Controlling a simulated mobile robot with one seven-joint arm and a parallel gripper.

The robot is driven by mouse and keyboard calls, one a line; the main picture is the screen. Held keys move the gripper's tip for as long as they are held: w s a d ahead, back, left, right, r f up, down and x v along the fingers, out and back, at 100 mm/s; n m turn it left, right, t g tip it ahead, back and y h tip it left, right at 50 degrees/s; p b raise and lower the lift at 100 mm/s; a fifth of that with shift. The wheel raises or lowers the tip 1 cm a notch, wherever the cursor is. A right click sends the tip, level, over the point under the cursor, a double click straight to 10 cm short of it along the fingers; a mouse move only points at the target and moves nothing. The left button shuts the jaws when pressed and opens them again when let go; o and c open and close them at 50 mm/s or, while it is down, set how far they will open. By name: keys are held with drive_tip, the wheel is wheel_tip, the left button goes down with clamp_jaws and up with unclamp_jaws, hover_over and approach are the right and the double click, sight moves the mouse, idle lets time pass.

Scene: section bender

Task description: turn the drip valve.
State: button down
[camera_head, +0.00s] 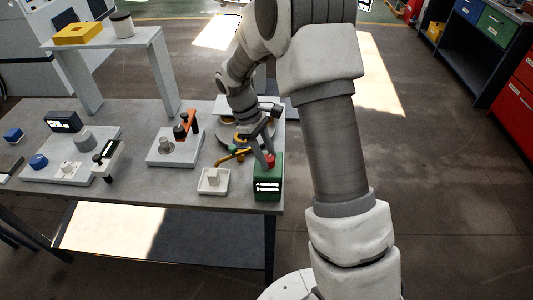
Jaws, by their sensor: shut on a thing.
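A green box (268,184) with white lettering stands at the right front corner of the grey table. A small red knob (269,160), which looks like the drip valve's handle, sits at the top of this box. A yellow bent pipe (236,155) reaches left from near the box. My gripper (265,157) comes down from above and is shut on the red knob, its fingers slanting down to it. The fingers partly cover the knob, so its turn angle cannot be read.
A white tray (213,188) with a small block is left of the green box. A plate with an orange lever (186,124) stands farther left. A round grey part is behind my gripper, partly hidden. A white raised stand (165,70) is at the back left.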

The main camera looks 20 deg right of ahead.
drive_tip(key=shift+w+m+g+y, duration=0.1)
drive_tip(key=shift+m+g+y, duration=0.35)
drive_tip(key=shift+m, duration=1.05)
drive_tip(key=shift+d, duration=0.1)
drive_tip(key=shift+c, duration=2.2)
unclamp_jaws()
drive_tip(key=v, duration=1.7)
drive_tip(key=shift+d+r+p, duration=0.15)
drive_tip(key=shift+r+p, duration=0.15)
drive_tip(key=shift+r, duration=0.05)
